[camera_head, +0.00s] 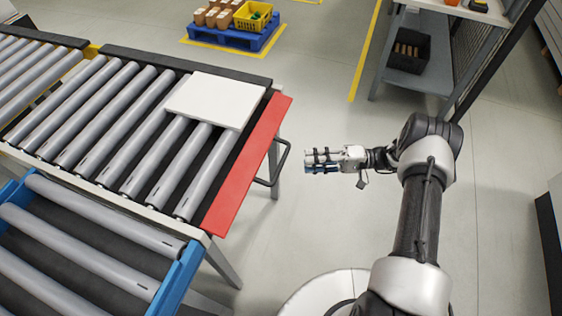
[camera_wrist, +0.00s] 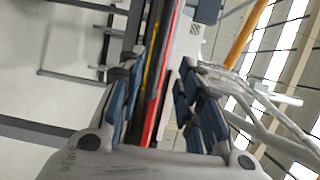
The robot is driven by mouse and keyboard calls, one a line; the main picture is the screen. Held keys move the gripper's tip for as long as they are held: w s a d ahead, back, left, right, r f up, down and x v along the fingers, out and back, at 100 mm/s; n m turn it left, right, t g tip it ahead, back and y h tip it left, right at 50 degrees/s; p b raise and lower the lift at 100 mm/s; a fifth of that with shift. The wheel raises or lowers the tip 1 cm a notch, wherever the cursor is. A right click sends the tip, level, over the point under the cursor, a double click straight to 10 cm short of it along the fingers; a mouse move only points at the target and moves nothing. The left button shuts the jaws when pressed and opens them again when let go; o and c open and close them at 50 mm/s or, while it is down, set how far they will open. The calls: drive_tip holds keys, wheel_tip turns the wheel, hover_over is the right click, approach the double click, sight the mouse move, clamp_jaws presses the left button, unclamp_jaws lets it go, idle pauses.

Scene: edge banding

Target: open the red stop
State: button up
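The red stop (camera_head: 248,165) is a long flat red bar across the near end of the roller conveyor in the head view. A dark loop handle (camera_head: 284,160) sticks out from its right side. My gripper (camera_head: 307,161) points left at it, a short gap to the right of the handle, touching nothing that I can see. In the wrist view, my gripper's (camera_wrist: 161,65) two blue-padded fingers stand apart with nothing held. The red stop (camera_wrist: 169,75) shows as a thin red strip beyond and between them.
A white panel (camera_head: 215,99) lies on the rollers, next to the stop. A blue-framed roller unit (camera_head: 180,275) stands at the lower left. A blue pallet (camera_head: 236,36) with boxes and a grey shelf (camera_head: 418,83) stand further back. The floor around my gripper is clear.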

sight(281, 161)
drive_tip(key=a, duration=1)
drive_tip(key=shift+s+f+b, duration=0.1)
drive_tip(key=shift+s+b, duration=0.15)
drive_tip(key=shift+b, duration=0.15)
clamp_jaws()
